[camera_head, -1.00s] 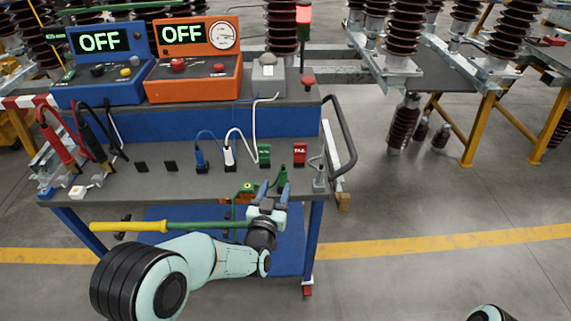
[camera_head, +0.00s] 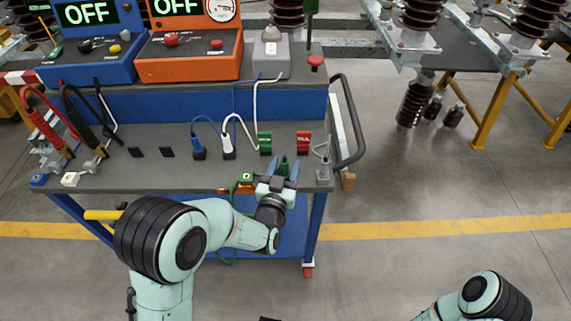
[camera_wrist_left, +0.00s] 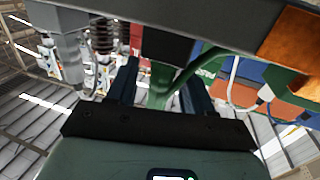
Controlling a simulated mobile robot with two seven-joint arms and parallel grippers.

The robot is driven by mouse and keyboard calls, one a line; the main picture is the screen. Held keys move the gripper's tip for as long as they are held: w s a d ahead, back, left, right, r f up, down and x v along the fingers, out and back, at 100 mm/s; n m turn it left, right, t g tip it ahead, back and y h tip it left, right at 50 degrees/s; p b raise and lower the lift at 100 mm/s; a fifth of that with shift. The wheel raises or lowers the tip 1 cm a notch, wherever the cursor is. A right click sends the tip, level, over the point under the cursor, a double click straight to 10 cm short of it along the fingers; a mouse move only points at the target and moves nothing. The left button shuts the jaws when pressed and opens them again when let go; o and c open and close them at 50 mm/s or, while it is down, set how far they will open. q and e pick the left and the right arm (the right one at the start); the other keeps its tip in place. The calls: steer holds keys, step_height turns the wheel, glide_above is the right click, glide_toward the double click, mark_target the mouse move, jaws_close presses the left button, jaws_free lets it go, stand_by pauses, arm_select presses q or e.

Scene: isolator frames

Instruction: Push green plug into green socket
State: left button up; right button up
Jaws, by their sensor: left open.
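The green plug (camera_head: 284,163) stands at the front edge of the cart top, with its green cable hanging down. My left gripper (camera_head: 280,170) is open, with its blue fingers on either side of the plug. In the left wrist view, a green plug and cable (camera_wrist_left: 160,82) show between the spread fingers (camera_wrist_left: 158,88). I cannot tell whether either finger touches it. The green socket (camera_head: 265,142) stands farther back on the cart top, slightly left of the plug. My right gripper is out of view; only part of that arm shows at lower right.
A red socket (camera_head: 303,142) stands right of the green one. White (camera_head: 229,152) and blue (camera_head: 199,152) plugs are at left. A grey plug (camera_head: 322,171) stands at the right front edge. Blue (camera_head: 90,60) and orange (camera_head: 188,58) boxes stand behind.

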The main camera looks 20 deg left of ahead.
arm_select(q)
jaws_close()
step_height(320, 180, up, 20)
steer(key=p, duration=0.5)
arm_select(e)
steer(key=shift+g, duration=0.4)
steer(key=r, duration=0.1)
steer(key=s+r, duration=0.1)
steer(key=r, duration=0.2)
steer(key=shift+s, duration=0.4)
